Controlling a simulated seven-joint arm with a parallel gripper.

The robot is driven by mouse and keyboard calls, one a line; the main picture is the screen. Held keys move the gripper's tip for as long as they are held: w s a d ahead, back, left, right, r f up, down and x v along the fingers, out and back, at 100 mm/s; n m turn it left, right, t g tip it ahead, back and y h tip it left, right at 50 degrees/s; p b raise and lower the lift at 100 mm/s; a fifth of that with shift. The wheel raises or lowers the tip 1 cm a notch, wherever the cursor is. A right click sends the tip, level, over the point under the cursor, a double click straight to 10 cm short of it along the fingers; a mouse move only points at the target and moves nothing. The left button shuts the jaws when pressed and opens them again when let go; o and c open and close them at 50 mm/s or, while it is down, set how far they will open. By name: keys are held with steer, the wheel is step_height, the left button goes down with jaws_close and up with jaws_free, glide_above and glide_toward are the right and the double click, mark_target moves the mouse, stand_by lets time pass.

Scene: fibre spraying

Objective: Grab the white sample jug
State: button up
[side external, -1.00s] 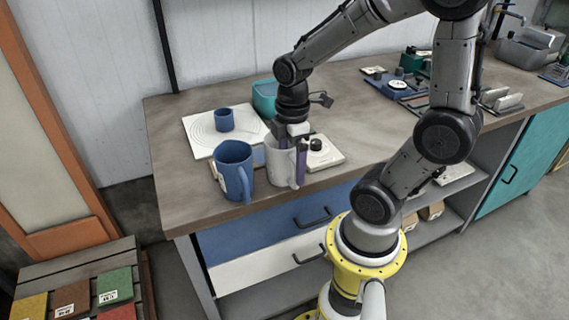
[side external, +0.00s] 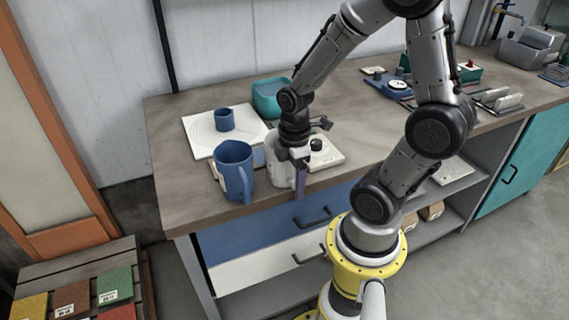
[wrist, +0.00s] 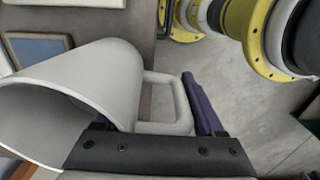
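The white sample jug (side external: 279,172) stands upright near the front edge of the bench. Its open mouth faces left in the wrist view (wrist: 85,95), and its handle (wrist: 182,108) is on the right. My gripper (side external: 292,165) points down over the jug's handle side. One purple finger (wrist: 203,105) lies along the outer side of the handle, very close to it. The visible finger is well out from the gripper's middle, so the gripper looks open. Contact cannot be told.
A blue jug (side external: 233,172) stands just left of the white one. Behind are a small blue cup (side external: 225,120) on a white plate (side external: 200,137), a teal bowl (side external: 268,99) and a pale block with a black knob (side external: 325,153). The bench's front edge is close.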

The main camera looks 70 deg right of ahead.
jaws_close()
steer(key=shift+r, duration=0.15)
stand_by(0.4)
